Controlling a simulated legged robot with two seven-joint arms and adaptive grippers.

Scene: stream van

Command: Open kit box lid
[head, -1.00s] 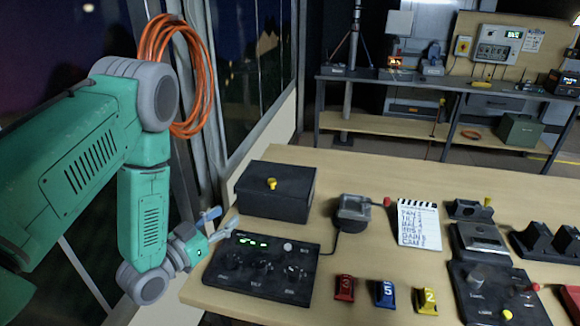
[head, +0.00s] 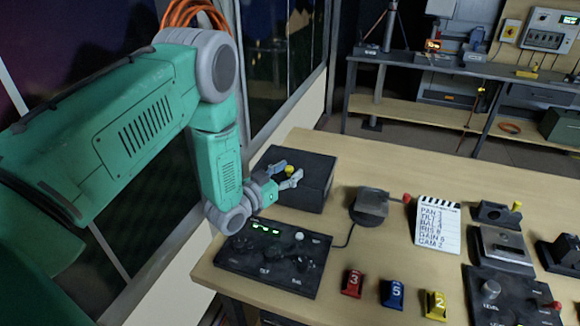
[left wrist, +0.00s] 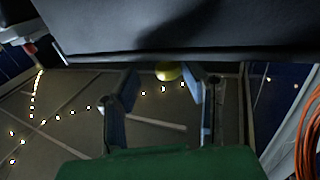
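The kit box is a black box (head: 316,178) at the table's far left, with its lid down. A small yellow knob (head: 290,169) is on it. My left gripper (head: 288,175) is at the box with its two fingers apart, one on each side of the knob in this view. In the left wrist view, the dark box (left wrist: 180,30) fills the top, and the yellow knob (left wrist: 168,73) shows between the tips of my open left gripper (left wrist: 166,78). I cannot tell whether either finger touches the knob. My right gripper is out of view.
A black control panel (head: 235,270) with green displays lies just in front of the box. A grey device (head: 371,203), a clapper-style card (head: 436,228) and numbered red (head: 352,283), blue (head: 392,294) and yellow (head: 436,306) blocks are to the right.

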